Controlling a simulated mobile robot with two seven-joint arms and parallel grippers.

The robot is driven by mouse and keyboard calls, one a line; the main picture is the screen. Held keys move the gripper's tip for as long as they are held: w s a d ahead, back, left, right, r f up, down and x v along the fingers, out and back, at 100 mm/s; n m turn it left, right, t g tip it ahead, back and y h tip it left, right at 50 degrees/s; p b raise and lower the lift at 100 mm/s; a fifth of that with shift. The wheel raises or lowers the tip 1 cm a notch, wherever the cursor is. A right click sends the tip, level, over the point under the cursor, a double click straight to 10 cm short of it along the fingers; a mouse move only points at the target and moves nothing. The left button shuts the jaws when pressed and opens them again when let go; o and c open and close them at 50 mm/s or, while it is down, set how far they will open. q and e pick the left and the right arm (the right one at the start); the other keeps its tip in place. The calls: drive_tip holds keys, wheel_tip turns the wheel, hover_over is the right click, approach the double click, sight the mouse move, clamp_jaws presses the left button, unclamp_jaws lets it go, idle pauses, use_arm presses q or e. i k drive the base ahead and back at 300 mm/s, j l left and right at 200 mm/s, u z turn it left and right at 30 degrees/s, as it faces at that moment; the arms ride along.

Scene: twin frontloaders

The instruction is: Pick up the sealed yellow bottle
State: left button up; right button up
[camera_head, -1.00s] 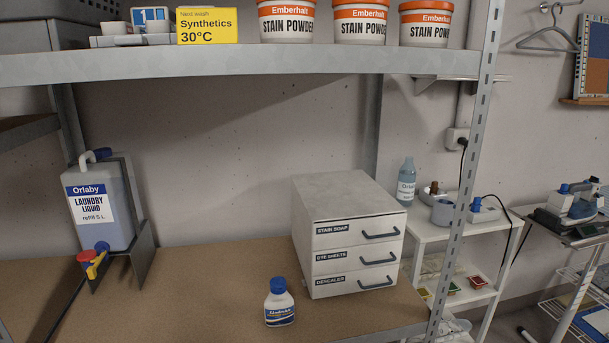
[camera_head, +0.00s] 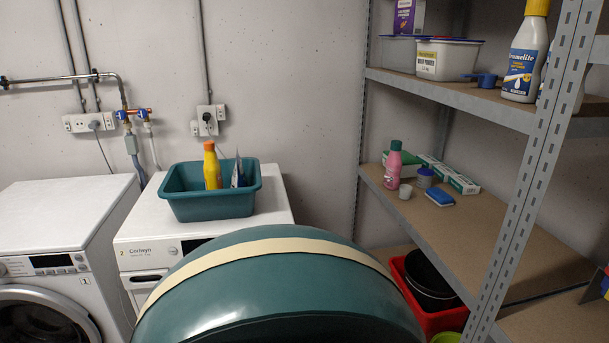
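A yellow bottle (camera_head: 212,170) with an orange cap stands upright in a teal basket (camera_head: 213,207) on top of the washing machine marked 2 (camera_head: 140,240). The basket wall hides its lower part. A grey-white pouch or packet (camera_head: 237,175) stands beside it in the basket. I cannot tell from here whether the bottle's cap is sealed. Neither of my grippers is in view.
A large rounded teal shape with a cream band (camera_head: 280,290) fills the lower middle; I cannot tell what it is. Another washer (camera_head: 60,220) stands at left. A metal shelf (camera_head: 470,215) at right holds a pink bottle (camera_head: 393,165) and a yellow-capped white bottle (camera_head: 523,60).

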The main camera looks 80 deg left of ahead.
sight(212, 173)
drive_tip(key=u, duration=3.2)
